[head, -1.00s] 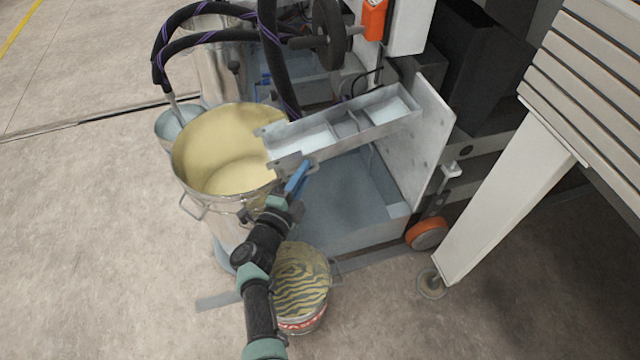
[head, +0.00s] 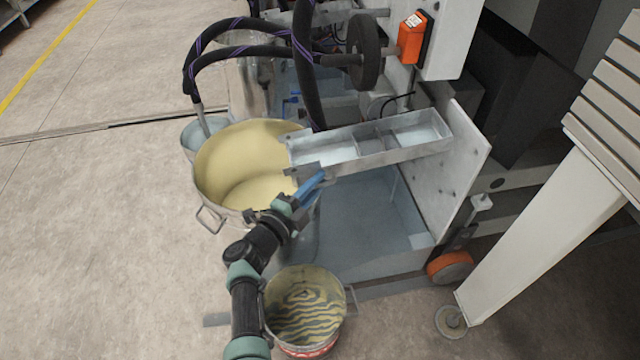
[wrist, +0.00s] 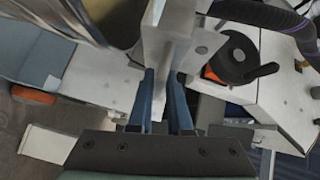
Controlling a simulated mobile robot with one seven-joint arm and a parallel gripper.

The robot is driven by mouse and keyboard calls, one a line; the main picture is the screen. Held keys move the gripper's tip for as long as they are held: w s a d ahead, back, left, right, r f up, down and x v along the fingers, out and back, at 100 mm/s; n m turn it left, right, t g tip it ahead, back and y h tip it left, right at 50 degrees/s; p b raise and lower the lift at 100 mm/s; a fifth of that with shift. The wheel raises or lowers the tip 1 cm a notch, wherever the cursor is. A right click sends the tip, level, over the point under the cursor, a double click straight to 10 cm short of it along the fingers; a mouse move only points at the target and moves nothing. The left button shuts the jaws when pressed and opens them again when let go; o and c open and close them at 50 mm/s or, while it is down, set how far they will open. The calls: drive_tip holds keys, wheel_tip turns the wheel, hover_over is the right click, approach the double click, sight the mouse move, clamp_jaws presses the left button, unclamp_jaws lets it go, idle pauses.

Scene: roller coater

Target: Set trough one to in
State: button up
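Trough one seems to be the long grey metal trough (head: 372,152), with pale compartments. Its left end reaches over the rim of the large steel pot (head: 208,172), which holds something pale yellow. Its right end is at a white side panel (head: 468,160). My gripper (head: 316,183), with blue fingers, is at the trough's left end, beside the pot rim. In the wrist view my gripper (wrist: 162,78) has one finger on each side of a grey metal part (wrist: 166,52) at that end. Whether the fingers press on it cannot be told.
A small bucket with a striped yellow-and-grey top (head: 305,305) stands on the floor below my arm. Black hoses (head: 250,50) run behind the pot. A white machine leg (head: 540,220) and an orange wheel (head: 450,266) are at right. The floor at left is clear.

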drive_tip(key=o, duration=0.3)
drive_tip(key=shift+w+a+r, duration=0.1)
drive_tip(key=shift+a, duration=0.1)
drive_tip(key=shift+o, duration=0.2)
drive_tip(key=shift+r, duration=0.2)
drive_tip(key=p+v, duration=0.6)
drive_tip(key=v, duration=0.7)
drive_tip(key=shift+d+f, duration=0.2)
drive_tip(key=shift+f, duration=0.3)
